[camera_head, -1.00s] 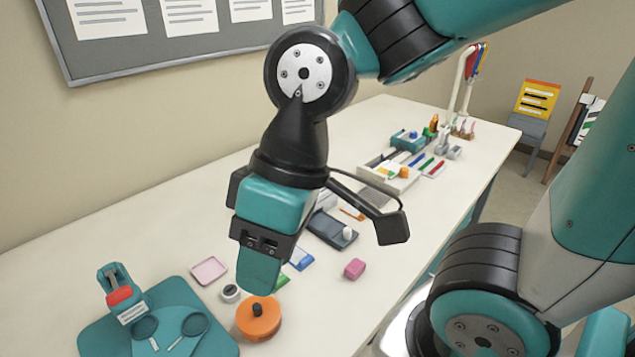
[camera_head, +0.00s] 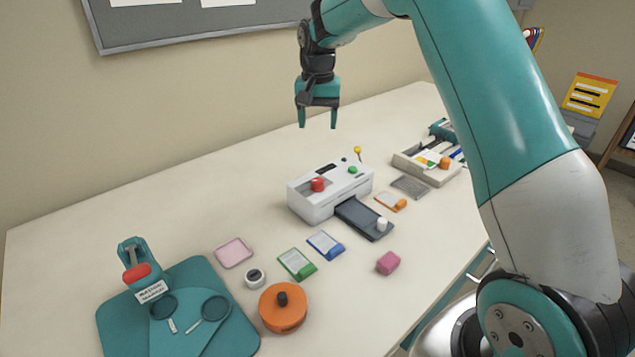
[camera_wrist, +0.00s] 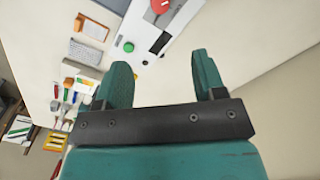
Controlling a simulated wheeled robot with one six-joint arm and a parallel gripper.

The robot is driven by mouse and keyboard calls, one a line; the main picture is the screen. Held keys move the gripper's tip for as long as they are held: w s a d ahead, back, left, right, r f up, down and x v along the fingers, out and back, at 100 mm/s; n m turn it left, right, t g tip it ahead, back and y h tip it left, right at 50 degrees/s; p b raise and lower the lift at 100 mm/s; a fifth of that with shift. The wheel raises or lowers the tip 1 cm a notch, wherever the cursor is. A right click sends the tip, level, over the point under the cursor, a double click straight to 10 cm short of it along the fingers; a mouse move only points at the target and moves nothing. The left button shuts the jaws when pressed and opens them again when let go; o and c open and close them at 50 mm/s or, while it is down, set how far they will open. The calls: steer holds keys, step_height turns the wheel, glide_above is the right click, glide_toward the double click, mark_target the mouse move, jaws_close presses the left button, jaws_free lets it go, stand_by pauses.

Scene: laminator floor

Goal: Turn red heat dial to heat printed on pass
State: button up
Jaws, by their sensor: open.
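The white laminator (camera_head: 320,199) stands mid-table with the red heat dial (camera_head: 317,184) on its top and a green button (camera_head: 352,170) to the right. A dark tray (camera_head: 357,217) sticks out at its front. Passes with printed cards lie on the table: a green one (camera_head: 297,264), a blue one (camera_head: 326,245) and an orange one (camera_head: 390,201); their print is too small to read. My gripper (camera_head: 317,124) is open and empty, pointing down above and behind the laminator. In the wrist view the red dial (camera_wrist: 160,5) is cut by the top edge, beyond the open fingers (camera_wrist: 160,85).
A teal mat (camera_head: 215,335) with a teal-and-red tool (camera_head: 140,275) is at the front left. An orange round container (camera_head: 283,308), a white roll (camera_head: 255,279), a pink tray (camera_head: 234,252) and a pink block (camera_head: 388,262) lie nearby. A bin (camera_head: 428,168) stands right. The back-left table is clear.

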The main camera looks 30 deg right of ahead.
mark_target(318, 180)
step_height(318, 180, down, 17)
steer(key=p, duration=0.3)
steer(key=c, duration=0.9)
